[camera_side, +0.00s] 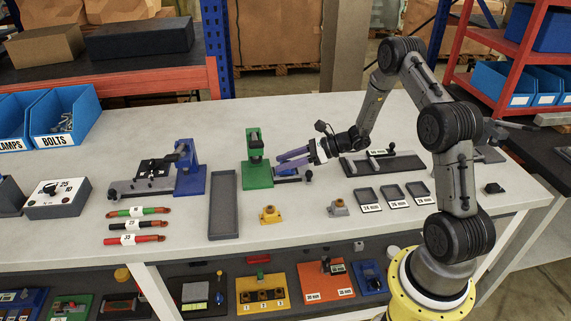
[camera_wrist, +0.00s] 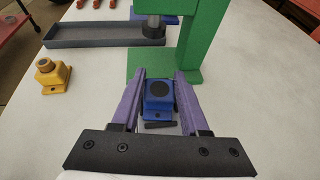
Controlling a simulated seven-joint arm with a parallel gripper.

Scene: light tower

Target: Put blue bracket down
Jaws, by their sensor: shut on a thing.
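The blue bracket (camera_wrist: 158,101) is a small block with a dark round top, seen between my purple fingers in the wrist view. My gripper (camera_side: 280,158) is shut on it, with one finger along each side. The green press (camera_side: 255,158) stands just beyond my fingertips, and its green base (camera_wrist: 142,65) lies ahead of the bracket in the wrist view. In the side view, a blue and grey part (camera_side: 287,173) shows low under my fingers beside the green base. Whether the bracket touches a surface below it is hard to tell.
A long grey tray (camera_side: 223,205) lies left of the green press. A yellow bracket (camera_side: 269,214) and a grey bracket (camera_side: 338,207) stand nearer the front edge. Small labelled trays (camera_side: 393,196) are at right. A blue press (camera_side: 188,170) stands farther left.

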